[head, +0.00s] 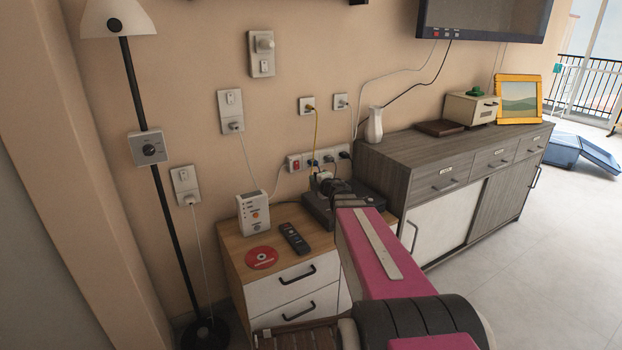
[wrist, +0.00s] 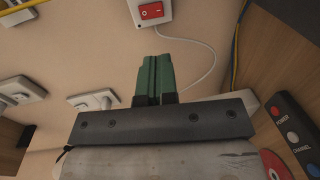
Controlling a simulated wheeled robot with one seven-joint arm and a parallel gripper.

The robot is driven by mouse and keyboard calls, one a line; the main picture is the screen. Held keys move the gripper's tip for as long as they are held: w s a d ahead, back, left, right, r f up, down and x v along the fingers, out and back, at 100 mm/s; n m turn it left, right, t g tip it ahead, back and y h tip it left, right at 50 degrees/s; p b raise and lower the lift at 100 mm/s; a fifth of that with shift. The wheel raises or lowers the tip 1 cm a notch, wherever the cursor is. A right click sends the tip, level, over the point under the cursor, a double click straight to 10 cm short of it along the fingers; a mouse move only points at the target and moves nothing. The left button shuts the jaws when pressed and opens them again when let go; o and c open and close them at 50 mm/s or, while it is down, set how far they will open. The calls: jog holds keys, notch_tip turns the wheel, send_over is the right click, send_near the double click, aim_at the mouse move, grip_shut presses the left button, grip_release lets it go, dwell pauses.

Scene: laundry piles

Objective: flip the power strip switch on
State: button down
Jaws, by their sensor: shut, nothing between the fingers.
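The white power strip (head: 328,157) is fixed to the wall above the small wooden cabinet, with several dark plugs in it. Its red switch (head: 296,164) is at the strip's left end. In the wrist view the strip's end (wrist: 163,17) and the red rocker switch (wrist: 151,10) show at the top edge, partly cut off. I cannot tell which way the rocker is tilted. My gripper (wrist: 154,60) has its green fingers shut together and empty. In the picture the fingertips lie just below the switch, with a visible gap to it.
A white box device (head: 252,213), a remote (head: 294,238), a red disc (head: 261,258) and a dark box (head: 368,197) lie on the cabinet. A yellow cable (head: 316,128) and a white cable (wrist: 213,60) hang near the strip. A lamp stands left.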

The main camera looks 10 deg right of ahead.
aim_at(297, 169)
jog(key=x, duration=1.2)
jog(key=shift+w+a+f, duration=0.1)
jog(key=shift+w, duration=0.3)
jog(key=shift+w+a+f, duration=0.1)
jog(key=shift+w, duration=0.2)
jog(key=shift+s, duration=0.15)
